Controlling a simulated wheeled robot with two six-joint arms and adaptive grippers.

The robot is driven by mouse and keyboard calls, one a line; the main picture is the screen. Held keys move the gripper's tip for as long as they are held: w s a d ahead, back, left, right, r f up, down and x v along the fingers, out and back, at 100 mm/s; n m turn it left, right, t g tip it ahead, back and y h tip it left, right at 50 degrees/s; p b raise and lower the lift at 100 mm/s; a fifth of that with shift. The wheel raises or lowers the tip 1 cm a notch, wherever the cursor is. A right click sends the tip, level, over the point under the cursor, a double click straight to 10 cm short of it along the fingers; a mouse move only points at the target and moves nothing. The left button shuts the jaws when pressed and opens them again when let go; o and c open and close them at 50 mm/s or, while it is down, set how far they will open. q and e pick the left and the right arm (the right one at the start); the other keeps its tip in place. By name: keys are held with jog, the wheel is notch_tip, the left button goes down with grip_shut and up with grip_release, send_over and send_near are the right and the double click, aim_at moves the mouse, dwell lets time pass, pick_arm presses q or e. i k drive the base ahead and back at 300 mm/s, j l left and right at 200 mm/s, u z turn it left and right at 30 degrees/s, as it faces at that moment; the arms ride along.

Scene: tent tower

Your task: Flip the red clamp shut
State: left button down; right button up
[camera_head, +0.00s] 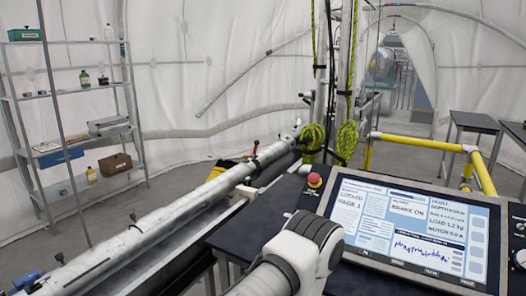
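A long white tube (168,210) runs diagonally from the lower left towards the middle. Several small upright levers or clamps stand along it. A small lever (256,148) near its far end looks dark with a reddish tint; I cannot tell for sure whether this is the red clamp or how far it is open. A dark lever (133,217) stands midway and another (59,257) is nearer. Neither gripper is in view; only a white and dark arm link of mine shows at the bottom middle, hiding part of the console.
A console screen (412,228) reads "LOCKED" and "BRAKE ON". A red stop button (314,180) sits at its left corner. Green ropes (347,140) hang by upright poles behind. A yellow railing (420,143) stands right. A metal shelf (75,95) stands left.

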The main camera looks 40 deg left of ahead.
aim_at(256, 142)
jog(key=j, duration=0.65)
jog(key=k+j, duration=0.15)
jog(key=j, duration=0.5)
